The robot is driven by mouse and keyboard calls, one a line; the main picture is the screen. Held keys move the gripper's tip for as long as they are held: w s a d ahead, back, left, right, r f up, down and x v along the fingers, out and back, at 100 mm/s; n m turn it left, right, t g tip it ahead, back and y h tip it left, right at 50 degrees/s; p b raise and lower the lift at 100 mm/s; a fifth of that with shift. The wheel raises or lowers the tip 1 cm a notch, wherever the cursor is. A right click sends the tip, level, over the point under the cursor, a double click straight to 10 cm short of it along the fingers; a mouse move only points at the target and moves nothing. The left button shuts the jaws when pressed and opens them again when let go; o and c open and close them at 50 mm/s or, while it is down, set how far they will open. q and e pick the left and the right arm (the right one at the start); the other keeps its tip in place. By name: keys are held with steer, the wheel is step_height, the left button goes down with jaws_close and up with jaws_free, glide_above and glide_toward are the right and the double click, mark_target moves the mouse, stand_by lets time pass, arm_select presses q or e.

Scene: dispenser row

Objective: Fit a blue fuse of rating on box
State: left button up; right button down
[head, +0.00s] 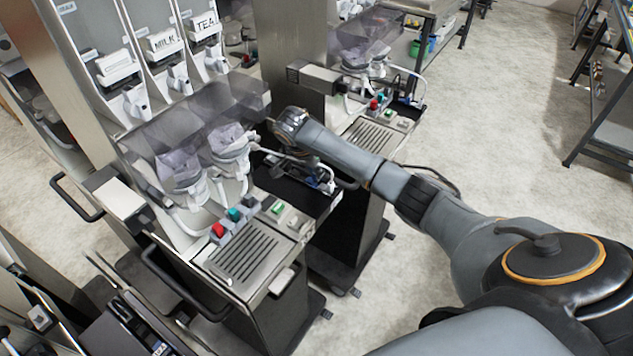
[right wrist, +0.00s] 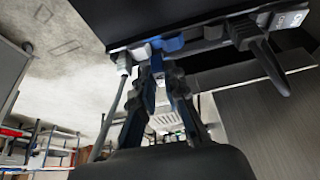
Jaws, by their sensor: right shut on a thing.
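My right gripper (right wrist: 158,68) is shut on a small blue fuse (right wrist: 157,62), mostly hidden between the fingertips. The fingertips are close to the edge of a black fuse panel (right wrist: 205,32) in the right wrist view. A blue part (right wrist: 172,44) sits on that panel just beside the fingertips. I cannot tell whether the held fuse touches the panel. Rating marks cannot be read. My left gripper is not in view.
The nearer dispenser has a drip grille (head: 243,257) and a red button (head: 218,230). A second dispenser (head: 372,135) stands behind.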

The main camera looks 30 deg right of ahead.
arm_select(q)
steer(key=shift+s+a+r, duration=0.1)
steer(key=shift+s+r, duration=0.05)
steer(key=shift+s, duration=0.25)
arm_select(e)
steer(key=shift+a, duration=0.1)
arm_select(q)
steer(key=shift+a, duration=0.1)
arm_select(e)
steer(key=shift+f, duration=0.15)
steer(key=shift+f, duration=0.45)
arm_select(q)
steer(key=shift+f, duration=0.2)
arm_select(e)
steer(key=shift+s+f, duration=0.1)
steer(key=shift+f, duration=0.4)
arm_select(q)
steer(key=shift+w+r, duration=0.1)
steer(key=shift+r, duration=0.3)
arm_select(e)
steer(key=shift+f, duration=0.1)
stand_by(0.4)
steer(key=c, duration=1.1)
jaws_free()
